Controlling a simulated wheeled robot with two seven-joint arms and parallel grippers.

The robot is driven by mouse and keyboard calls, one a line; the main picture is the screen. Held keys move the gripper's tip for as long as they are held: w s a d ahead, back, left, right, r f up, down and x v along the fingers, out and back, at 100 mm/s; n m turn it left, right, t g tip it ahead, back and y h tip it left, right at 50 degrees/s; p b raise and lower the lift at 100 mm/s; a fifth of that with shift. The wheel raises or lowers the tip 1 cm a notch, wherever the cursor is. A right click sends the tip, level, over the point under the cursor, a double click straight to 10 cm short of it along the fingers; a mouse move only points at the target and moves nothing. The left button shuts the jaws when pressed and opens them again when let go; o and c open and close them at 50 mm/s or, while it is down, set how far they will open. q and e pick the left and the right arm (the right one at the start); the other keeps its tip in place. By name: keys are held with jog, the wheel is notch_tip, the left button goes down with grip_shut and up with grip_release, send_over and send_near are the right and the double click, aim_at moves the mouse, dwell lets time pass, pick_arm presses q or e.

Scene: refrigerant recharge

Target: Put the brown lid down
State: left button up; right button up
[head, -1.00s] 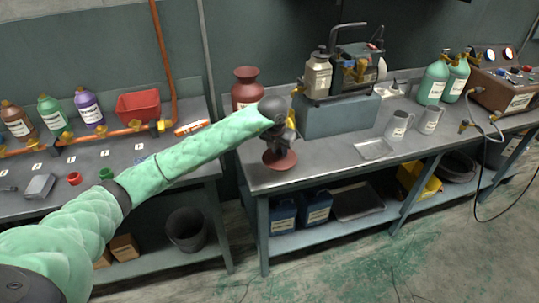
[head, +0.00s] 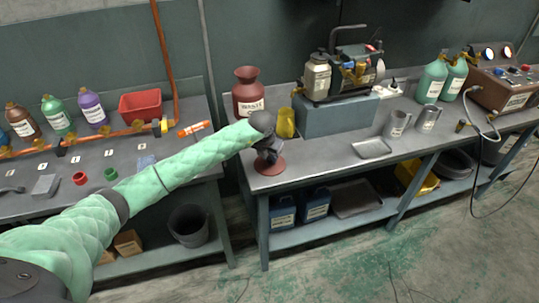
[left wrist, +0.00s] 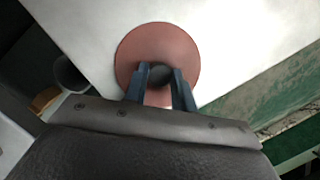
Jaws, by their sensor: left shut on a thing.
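The brown lid (head: 270,168) is a flat reddish-brown disc at the front left corner of the right bench. My left gripper (head: 269,151) is directly above it, pointing down. In the left wrist view the two fingers (left wrist: 160,76) are shut on the dark round knob in the middle of the lid (left wrist: 135,48). The disc lies flat over the pale bench top, close to its edge. I cannot tell whether its underside touches the bench. My right gripper is out of view.
A reddish-brown labelled vessel (head: 247,93) and a yellow container (head: 286,123) stand behind the gripper. A blue-grey block (head: 335,116) carries a machine. A metal tray (head: 371,149) and grey jugs stand to the right. Bare bench top lies between lid and tray.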

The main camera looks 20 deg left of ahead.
pick_arm(q)
jog(key=shift+f, duration=0.1)
jog(key=shift+f, duration=0.1)
dwell(0.3)
jog(key=o, duration=1)
